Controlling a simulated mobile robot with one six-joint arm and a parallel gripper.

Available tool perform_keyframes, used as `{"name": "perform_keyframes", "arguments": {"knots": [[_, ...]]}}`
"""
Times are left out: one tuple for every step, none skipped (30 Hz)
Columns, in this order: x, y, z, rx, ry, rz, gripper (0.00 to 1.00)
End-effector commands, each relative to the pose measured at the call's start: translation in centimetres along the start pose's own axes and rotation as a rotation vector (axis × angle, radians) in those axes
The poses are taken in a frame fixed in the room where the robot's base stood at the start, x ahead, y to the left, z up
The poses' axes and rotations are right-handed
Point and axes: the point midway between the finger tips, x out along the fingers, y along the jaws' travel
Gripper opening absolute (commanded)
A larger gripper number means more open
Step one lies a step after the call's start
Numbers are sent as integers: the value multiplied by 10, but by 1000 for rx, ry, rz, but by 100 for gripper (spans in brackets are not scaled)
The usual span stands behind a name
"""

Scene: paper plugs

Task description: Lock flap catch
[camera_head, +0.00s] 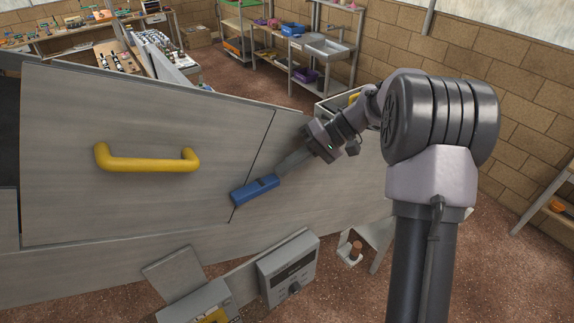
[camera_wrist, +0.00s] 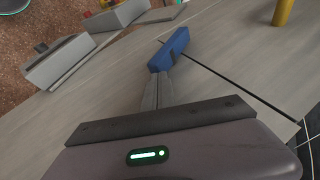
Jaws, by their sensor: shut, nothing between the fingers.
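The flap (camera_head: 150,120) is a grey panel with a yellow handle (camera_head: 147,163). A dark seam marks its right edge. The blue catch (camera_head: 255,190) is a bar lying across the lower part of that seam. My gripper (camera_head: 277,178) is shut and empty, with its fingertips at the right part of the blue catch. In the wrist view, the shut fingers (camera_wrist: 160,75) reach up to the blue catch (camera_wrist: 168,50), which spans towards the seam. The fingertips look close to or touching the catch; I cannot tell which. The yellow handle also shows at the wrist view's top right (camera_wrist: 283,12).
Below the panel stand a grey box with a knob (camera_head: 289,268) and another grey box with a raised lid (camera_head: 195,300). A shelf with a sink (camera_head: 325,48) and a workbench with small items (camera_head: 85,30) stand behind. The panel surface around the catch is clear.

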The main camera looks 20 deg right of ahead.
Motion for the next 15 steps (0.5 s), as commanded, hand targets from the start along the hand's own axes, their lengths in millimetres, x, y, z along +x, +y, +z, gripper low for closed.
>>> {"name": "perform_keyframes", "arguments": {"knots": [[1,2,0,5,-2,-11,0],[1,3,0,9,-3,-19,0],[2,4,0,13,-4,-29,0],[2,4,0,15,-5,-36,0],[2,5,0,17,-6,-44,0],[2,6,0,20,-7,-55,0],[2,6,0,23,-8,-63,0],[3,7,0,26,-9,-71,0],[3,7,0,25,-10,-71,0],[3,8,0,25,-10,-71,0],[3,9,0,25,-10,-70,0],[4,10,0,25,-9,-70,0],[4,10,0,25,-9,-70,0],[4,11,0,25,-9,-70,0],[5,12,0,25,-9,-70,0]]}}
